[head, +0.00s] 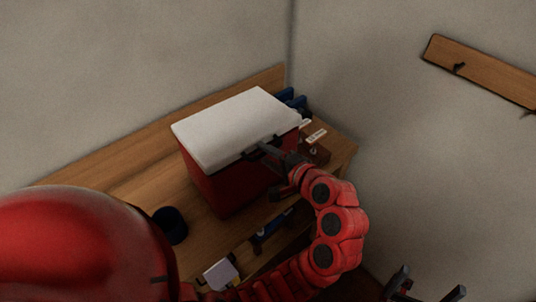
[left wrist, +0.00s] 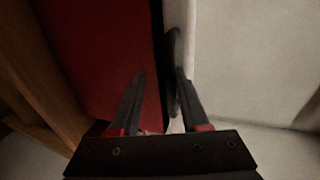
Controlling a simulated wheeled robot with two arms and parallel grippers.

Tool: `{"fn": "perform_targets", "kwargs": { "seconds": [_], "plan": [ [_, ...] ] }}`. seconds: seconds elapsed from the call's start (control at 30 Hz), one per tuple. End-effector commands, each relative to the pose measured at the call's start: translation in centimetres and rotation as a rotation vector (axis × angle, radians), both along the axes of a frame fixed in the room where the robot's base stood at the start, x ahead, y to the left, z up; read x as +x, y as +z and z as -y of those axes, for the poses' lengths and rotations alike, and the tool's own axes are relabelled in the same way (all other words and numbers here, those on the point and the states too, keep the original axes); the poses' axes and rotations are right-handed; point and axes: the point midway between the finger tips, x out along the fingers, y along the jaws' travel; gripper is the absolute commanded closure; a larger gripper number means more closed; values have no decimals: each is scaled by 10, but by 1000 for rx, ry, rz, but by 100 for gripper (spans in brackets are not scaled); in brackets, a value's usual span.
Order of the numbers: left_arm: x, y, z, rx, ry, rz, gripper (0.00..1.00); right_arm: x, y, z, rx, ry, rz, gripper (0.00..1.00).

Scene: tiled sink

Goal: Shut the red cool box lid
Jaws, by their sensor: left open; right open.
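The cool box (head: 215,188) has a red body and stands on the wooden bench. Its white lid (head: 235,128) lies across the top; I cannot tell whether a small gap remains under it. My left gripper (head: 266,151) is open at the lid's front edge, by a dark latch or handle. In the left wrist view the red body (left wrist: 100,60) is at left and the white lid (left wrist: 245,60) at right. There the open fingers of my left gripper (left wrist: 160,78) point at the dark seam between them. My right gripper (head: 428,285) is open and empty at the lower right.
The wooden bench (head: 130,185) runs along the wall. A dark blue round container (head: 170,225) stands left of the box. Blue items (head: 292,99) and small labelled objects (head: 315,137) sit behind and right of it. A wooden rail (head: 485,70) hangs on the right wall.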

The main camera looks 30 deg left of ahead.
Motion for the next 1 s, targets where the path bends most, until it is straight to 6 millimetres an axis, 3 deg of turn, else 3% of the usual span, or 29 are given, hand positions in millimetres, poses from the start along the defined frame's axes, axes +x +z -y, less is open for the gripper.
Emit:
{"fn": "perform_targets", "kwargs": {
  "seconds": [0.43, 1.0],
  "plan": [
    [-2, 3, 2, 1, 3, 1, 50, 0, 5, 0, 0, 0, 0, 0],
    [-19, 19, 40, -1, 1, -1, 50, 0, 42, 0, 0, 0, 0, 0]
  ]
}}
